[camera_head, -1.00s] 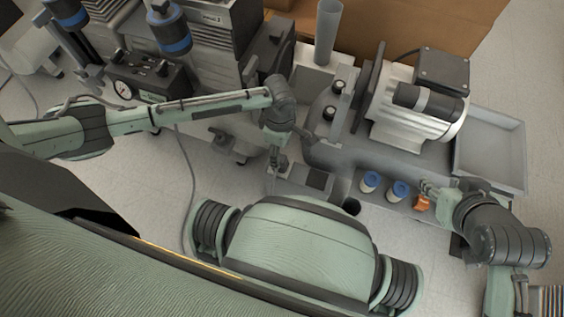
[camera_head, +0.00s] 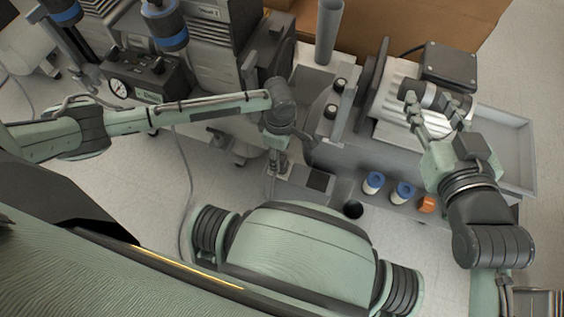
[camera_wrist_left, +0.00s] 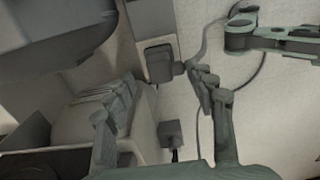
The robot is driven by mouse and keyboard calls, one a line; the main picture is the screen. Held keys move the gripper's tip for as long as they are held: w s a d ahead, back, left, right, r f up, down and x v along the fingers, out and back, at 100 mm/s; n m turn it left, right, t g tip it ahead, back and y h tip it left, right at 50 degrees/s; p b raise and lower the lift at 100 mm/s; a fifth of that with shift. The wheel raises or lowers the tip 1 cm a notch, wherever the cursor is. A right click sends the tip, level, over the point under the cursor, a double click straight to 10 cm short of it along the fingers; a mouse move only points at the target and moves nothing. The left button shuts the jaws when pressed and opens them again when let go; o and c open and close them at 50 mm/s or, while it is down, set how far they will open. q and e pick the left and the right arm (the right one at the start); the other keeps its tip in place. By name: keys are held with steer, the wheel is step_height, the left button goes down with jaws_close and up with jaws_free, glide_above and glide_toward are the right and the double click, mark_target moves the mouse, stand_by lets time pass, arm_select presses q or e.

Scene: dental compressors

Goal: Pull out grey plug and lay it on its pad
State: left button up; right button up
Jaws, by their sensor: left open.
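My left gripper (camera_head: 277,168) points down beside a grey block with a dark square pad (camera_head: 318,180) on top. In the left wrist view its fingers (camera_wrist_left: 165,108) are spread, with nothing held between them. A dark grey box-shaped piece with a short nub (camera_wrist_left: 158,62) lies beyond the fingers, and a smaller square grey piece (camera_wrist_left: 171,133) shows between them. I cannot tell for sure which is the grey plug. My right gripper (camera_head: 437,108) is open, its fingers spread over the motor's dark cylinder (camera_head: 428,95); I see nothing held.
Two blue-topped cylinders (camera_head: 374,182) (camera_head: 403,191) and an orange piece (camera_head: 427,204) stand along the bench's front edge. An empty grey tray (camera_head: 508,150) is at the right. A cable (camera_head: 190,180) runs over the floor left of my left gripper.

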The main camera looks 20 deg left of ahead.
mark_target(280, 158)
arm_select(q)
steer(key=shift+f+b, duration=0.45)
step_height(280, 158, down, 2)
steer(key=shift+f, duration=0.95)
arm_select(e)
steer(key=a+r+t+y, duration=0.2)
steer(key=a+r+t, duration=0.1)
steer(key=r, duration=0.3)
steer(key=shift+a+r, duration=0.15)
steer(key=shift+r, duration=0.15)
steer(key=shift+r, duration=0.25)
arm_select(q)
steer(key=shift+p, duration=0.55)
arm_select(e)
steer(key=shift+r, duration=0.4)
arm_select(q)
steer(key=shift+r, duration=0.1)
arm_select(e)
steer(key=shift+r, duration=0.25)
arm_select(q)
steer(key=shift+p, duration=0.6)
arm_select(e)
steer(key=shift+r, duration=0.35)
arm_select(q)
steer(key=shift+c, duration=0.5)
